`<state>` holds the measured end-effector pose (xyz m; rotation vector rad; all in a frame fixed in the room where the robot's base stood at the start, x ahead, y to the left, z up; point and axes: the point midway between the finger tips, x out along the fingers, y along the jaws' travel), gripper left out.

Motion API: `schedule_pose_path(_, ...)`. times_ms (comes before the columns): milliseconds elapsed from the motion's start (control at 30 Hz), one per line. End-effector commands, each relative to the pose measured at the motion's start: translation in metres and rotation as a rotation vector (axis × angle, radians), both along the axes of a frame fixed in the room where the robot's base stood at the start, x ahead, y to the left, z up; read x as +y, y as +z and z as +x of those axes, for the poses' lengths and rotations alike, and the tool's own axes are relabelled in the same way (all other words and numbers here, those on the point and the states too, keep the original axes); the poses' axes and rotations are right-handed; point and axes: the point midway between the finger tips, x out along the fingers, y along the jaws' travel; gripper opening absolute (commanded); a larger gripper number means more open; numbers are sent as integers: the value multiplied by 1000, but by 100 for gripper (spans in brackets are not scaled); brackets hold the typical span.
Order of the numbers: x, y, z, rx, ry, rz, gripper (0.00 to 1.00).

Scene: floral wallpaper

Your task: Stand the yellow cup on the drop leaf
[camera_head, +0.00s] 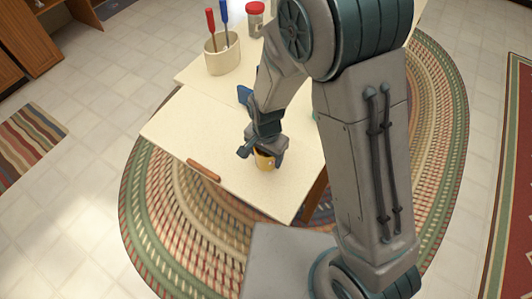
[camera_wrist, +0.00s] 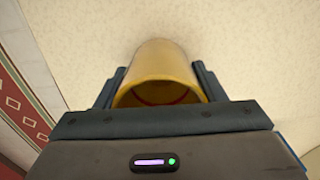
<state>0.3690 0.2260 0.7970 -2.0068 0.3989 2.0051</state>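The yellow cup (camera_head: 264,160) is at my gripper, over the near part of the cream drop leaf (camera_head: 197,129). In the wrist view the cup (camera_wrist: 162,68) fills the space between the two dark fingers, its open mouth towards the camera. My gripper (camera_head: 262,156) points down and appears shut on the cup's sides; it also shows in the wrist view (camera_wrist: 160,85). The cup looks about upright. I cannot tell whether its base touches the leaf.
A cream holder (camera_head: 222,57) with a red-handled and a blue-handled tool stands on the table behind, beside a red-lidded jar (camera_head: 254,22). A brown handle (camera_head: 203,170) is at the leaf's edge. The leaf's left part is clear.

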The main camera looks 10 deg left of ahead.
Motion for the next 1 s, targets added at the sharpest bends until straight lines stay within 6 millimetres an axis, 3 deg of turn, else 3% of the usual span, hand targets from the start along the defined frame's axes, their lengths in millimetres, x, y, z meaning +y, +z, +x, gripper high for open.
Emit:
schedule_pose_path(33, 0, 0, 0, 0, 0, 0, 74)
schedule_pose_path(100, 0, 0, 0, 0, 0, 0, 85)
schedule_pose_path(367, 0, 1, 0, 0, 0, 0, 85)
schedule_pose_path(567, 0, 16, 0, -1, 1, 1, 85)
schedule_pose_path(1000, 0, 99, 0, -3, 0, 3, 85)
